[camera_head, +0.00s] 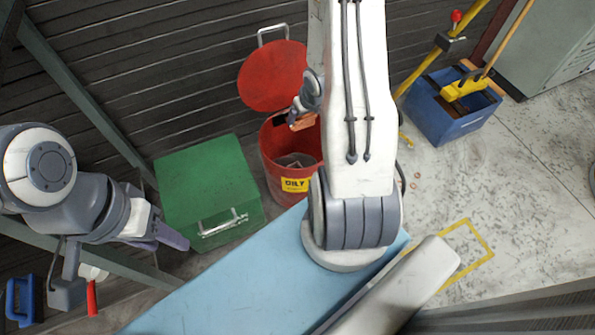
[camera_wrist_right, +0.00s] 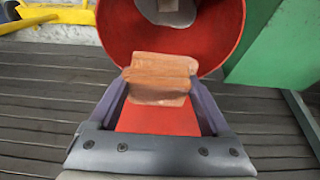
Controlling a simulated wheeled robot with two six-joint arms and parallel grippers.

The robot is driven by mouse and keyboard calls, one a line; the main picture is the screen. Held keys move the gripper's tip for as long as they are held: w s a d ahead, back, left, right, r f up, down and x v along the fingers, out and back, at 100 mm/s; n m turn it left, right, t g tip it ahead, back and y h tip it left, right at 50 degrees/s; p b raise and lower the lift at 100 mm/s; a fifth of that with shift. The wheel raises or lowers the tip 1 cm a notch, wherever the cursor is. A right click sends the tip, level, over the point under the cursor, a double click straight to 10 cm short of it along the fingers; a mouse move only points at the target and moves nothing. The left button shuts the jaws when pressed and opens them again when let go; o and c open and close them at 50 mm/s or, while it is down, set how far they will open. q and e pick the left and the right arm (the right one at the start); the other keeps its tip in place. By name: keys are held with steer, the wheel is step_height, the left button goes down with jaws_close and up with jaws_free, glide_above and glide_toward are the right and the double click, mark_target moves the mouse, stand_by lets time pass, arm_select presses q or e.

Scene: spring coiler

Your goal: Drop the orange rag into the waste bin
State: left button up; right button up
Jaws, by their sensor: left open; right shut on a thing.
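The red waste bin (camera_head: 289,187) stands behind the blue bench top, with a yellow label on its front and its round lid (camera_head: 270,75) tipped open at the back. My right gripper (camera_head: 299,116) is over the bin's mouth, partly hidden by my right arm. It is shut on the orange rag (camera_head: 303,122). In the right wrist view the rag (camera_wrist_right: 160,78) is pinched between both fingers, with the bin (camera_wrist_right: 228,25) just beyond it. Some grey scraps show inside the bin. My left gripper (camera_head: 172,240) is open and empty at the left, near the green box.
A green box (camera_head: 208,183) with a metal handle stands left of the bin. A blue bucket (camera_head: 450,115) with yellow parts stands at the right. The blue bench top (camera_head: 225,285) lies in front. Bare concrete floor is free at the right.

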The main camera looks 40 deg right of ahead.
step_height(320, 180, down, 4)
steer(key=b, duration=0.3)
arm_select(q)
step_height(320, 180, down, 4)
steer(key=shift+f, duration=0.2)
arm_select(e)
steer(key=shift+r, duration=0.1)
steer(key=o, duration=1.2)
steer(key=shift+o, duration=0.2)
steer(key=p+v, duration=0.5)
steer(key=v, duration=0.4)
steer(key=shift+r, duration=0.1)
arm_select(q)
step_height(320, 180, up, 6)
steer(key=p, duration=0.1)
steer(key=shift+r, duration=0.2)
arm_select(e)
steer(key=shift+s+a+r, duration=0.1)
steer(key=shift+s+r, duration=0.25)
steer(key=shift+r, duration=0.15)
